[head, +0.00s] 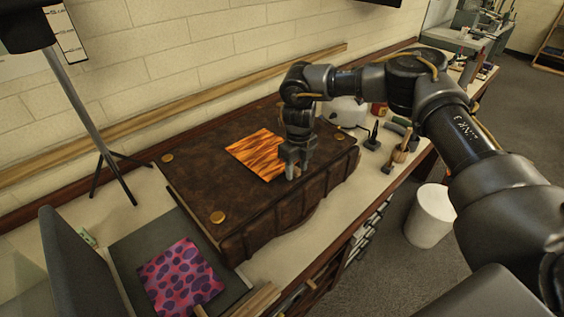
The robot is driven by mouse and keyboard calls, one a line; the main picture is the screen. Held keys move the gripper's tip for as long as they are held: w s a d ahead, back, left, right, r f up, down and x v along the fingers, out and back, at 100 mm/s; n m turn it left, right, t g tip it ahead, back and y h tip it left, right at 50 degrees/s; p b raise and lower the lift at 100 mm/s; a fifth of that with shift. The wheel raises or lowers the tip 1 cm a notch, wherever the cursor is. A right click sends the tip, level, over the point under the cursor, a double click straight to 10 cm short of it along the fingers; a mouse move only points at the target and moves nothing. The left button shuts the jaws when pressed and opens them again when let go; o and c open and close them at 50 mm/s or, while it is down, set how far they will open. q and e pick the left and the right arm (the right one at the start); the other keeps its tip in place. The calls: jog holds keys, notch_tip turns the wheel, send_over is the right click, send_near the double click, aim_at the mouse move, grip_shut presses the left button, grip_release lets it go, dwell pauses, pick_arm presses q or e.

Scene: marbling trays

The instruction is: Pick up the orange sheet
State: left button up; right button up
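The orange sheet (256,152), with dark flame-like marbling, lies flat on top of a large brown leather-bound book (215,178). My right gripper (292,172) points down at the sheet's right corner, close to the book's front edge. The gripper hides that corner, and I cannot tell whether the fingers are closed on anything. My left gripper is not in view.
A purple spotted sheet (181,278) lies on a grey surface at the front left. A tripod stand (90,120) stands at the back left. Small tools, a brush (401,152) and a white container (345,110) stand right of the book. A white bin (430,216) is on the floor.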

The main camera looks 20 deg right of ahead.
grip_shut()
